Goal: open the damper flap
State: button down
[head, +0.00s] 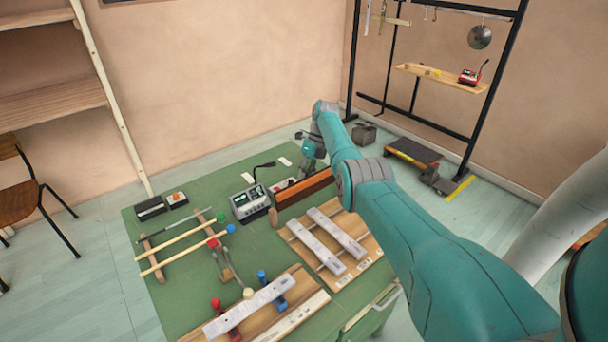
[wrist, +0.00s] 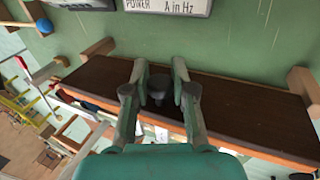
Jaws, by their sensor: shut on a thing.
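The damper flap is a long brown board (wrist: 240,108) that runs across the wrist view between wooden end blocks. It also shows in the head view as a reddish-brown board (head: 305,189), standing tilted at the back of the green table. A dark round knob (wrist: 158,87) sits on the flap. My gripper (wrist: 159,72) has one finger on each side of this knob and is shut on it. In the head view my arm reaches over the table's right side, and the gripper's fingertips are hard to make out behind the flap.
Wooden blocks stand at the flap's left end (wrist: 97,48) and right end (wrist: 305,87). A grey control box (head: 249,204) stands left of the flap. Metal bars on a wooden base (head: 328,241) lie in front. A black rack (head: 475,90) stands behind, at the right.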

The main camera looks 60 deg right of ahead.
jog(key=shift+a+f, duration=0.1)
jog(key=c, duration=1)
grip_release()
jog(key=shift+w, duration=0.1)
jog(key=shift+v, duration=3.75)
